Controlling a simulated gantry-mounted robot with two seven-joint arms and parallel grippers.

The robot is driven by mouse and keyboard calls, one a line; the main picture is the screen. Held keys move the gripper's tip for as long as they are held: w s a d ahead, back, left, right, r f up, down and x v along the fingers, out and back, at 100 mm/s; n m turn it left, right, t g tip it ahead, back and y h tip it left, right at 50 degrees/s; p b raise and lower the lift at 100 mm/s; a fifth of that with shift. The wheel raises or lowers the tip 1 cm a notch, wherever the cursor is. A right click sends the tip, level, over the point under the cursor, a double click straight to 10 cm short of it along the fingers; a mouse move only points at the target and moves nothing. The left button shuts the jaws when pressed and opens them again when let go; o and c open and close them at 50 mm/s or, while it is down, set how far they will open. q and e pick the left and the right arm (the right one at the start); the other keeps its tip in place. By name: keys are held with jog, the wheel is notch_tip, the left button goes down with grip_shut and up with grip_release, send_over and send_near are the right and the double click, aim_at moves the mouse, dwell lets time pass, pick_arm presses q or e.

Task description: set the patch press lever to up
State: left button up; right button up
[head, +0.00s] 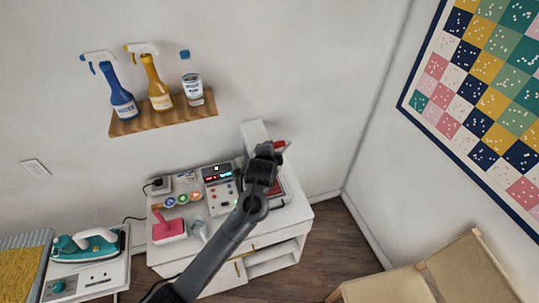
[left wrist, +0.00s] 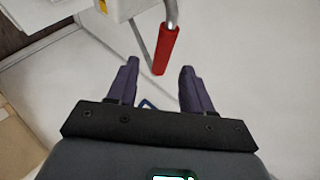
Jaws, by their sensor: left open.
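The patch press (head: 254,133) is a white upright housing at the back of the cabinet, partly hidden behind my left arm. Its lever has a red grip (head: 281,146), seen at the right of the housing. In the left wrist view the red grip (left wrist: 166,50) hangs from a bent metal rod (left wrist: 171,12). My left gripper (left wrist: 160,68) is open, with the near end of the red grip between its dark fingertips in the picture. I cannot tell whether they touch. In the head view my left gripper (head: 266,152) hides part of the press.
A teal iron (head: 85,243) stands at the left. A wooden shelf (head: 165,118) with bottles hangs above. A chair (head: 440,275) is at the lower right.

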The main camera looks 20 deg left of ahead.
pick_arm(q)
jog(key=shift+v, duration=0.85)
jog(key=shift+f, duration=0.1)
